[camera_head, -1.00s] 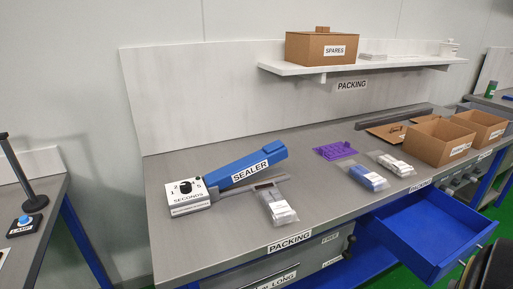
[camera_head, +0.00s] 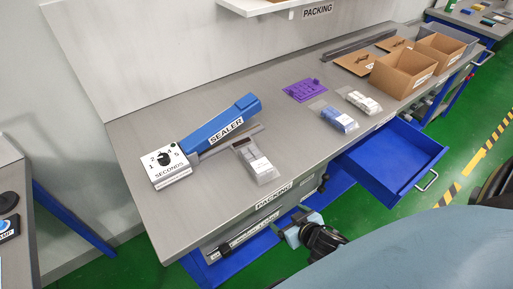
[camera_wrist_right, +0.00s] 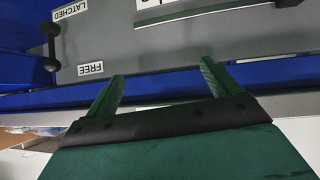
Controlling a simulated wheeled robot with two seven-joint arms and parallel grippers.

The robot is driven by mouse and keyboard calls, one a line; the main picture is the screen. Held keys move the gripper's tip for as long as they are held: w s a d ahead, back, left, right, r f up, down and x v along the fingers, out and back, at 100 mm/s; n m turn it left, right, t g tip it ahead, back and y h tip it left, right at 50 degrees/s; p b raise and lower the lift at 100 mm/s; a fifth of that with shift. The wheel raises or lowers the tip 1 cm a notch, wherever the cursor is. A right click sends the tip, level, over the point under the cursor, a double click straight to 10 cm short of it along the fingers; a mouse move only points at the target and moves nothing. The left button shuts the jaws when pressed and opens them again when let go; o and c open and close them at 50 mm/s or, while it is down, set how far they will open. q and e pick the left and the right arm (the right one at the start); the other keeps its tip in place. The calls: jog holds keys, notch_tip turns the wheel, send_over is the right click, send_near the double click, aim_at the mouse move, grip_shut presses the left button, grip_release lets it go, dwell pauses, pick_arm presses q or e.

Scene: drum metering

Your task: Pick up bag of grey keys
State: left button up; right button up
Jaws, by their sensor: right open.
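A clear bag with grey and whitish contents (camera_head: 257,163) lies flat on the packing bench, just right of the blue sealer (camera_head: 222,124). I take it as the bag of grey keys, though single keys are too small to make out. My right gripper (camera_head: 289,234) is low in front of the bench, below its front edge and apart from the bag. In the right wrist view its two green fingers (camera_wrist_right: 160,82) are spread and empty, facing the bench's drawer fronts. My left gripper is not in view.
An open blue drawer (camera_head: 428,148) juts out from the bench. Cardboard boxes (camera_head: 402,73) stand at the back right. The bench's front left is clear.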

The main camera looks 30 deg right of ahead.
aim_at(260, 163)
jog(key=w+a+r+t+p, duration=0.1)
jog(key=w+r+t+p, duration=0.2)
jog(key=r, duration=1.2)
jog(key=shift+m+y, duration=0.3)
jog(key=x, duration=0.5)
jog(key=r+b+x, duration=0.1)
jog(key=x, duration=0.2)
jog(key=shift+w+a+f, duration=0.1)
jog(key=shift+w, duration=0.25)
jog(key=shift+x, duration=2.95)
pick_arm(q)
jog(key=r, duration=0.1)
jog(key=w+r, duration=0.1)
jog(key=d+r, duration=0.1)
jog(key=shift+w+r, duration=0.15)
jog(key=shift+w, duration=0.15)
pick_arm(e)
jog(key=shift+c, duration=0.3)
